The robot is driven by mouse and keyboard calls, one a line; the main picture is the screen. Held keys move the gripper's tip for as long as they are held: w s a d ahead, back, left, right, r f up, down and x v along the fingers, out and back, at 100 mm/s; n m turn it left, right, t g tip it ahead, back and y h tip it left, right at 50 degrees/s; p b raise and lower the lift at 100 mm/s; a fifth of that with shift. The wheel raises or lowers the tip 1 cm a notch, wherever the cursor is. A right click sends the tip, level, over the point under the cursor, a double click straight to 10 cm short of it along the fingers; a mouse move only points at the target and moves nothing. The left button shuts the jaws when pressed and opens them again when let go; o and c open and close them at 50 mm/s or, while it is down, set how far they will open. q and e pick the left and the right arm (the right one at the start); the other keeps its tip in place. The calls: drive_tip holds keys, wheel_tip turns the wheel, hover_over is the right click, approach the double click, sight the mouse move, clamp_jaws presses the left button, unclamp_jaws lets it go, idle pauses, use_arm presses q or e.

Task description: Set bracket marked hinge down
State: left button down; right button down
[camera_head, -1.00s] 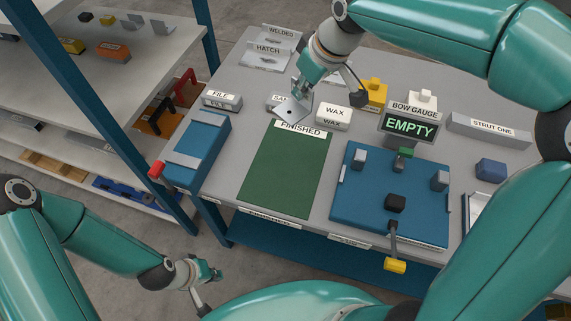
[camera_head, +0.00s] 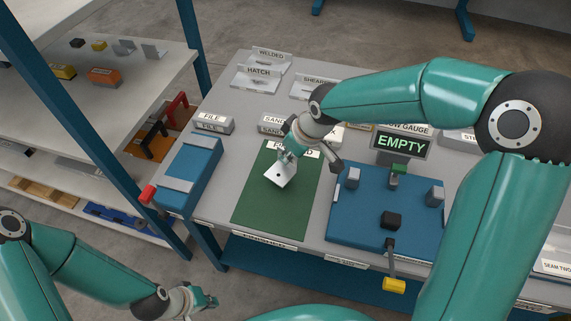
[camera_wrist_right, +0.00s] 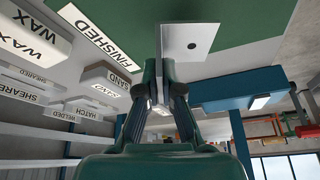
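A light metal bracket (camera_head: 281,175) with a small dark hole is in my right gripper (camera_head: 289,156), over the upper middle of the green mat (camera_head: 262,215) labelled FINISHED. In the right wrist view the bracket (camera_wrist_right: 198,38) shows its holed flat face, and the right gripper's fingers (camera_wrist_right: 163,85) are closed at its edge. No hinge marking is readable on it. I cannot tell whether the bracket touches the mat (camera_wrist_right: 235,30). My left gripper (camera_head: 205,301) is low at the bottom left, away from the table; its fingers are too small to read.
A blue fixture (camera_head: 350,220) with upright blocks and a yellow-ended lever stands right of the mat, near an EMPTY sign (camera_head: 401,144). A blue vise-like block (camera_head: 187,175) is to the left. FILE (camera_head: 213,122) and SAND (camera_head: 272,123) blocks sit behind. The mat's front half is clear.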

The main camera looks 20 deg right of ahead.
sight(287, 166)
wheel_tip(287, 166, down, 4)
drive_tip(key=shift+f, duration=0.1)
drive_tip(key=c, duration=1.3)
unclamp_jaws()
drive_tip(key=shift+v, duration=6.15)
drive_tip(key=shift+a, duration=0.1)
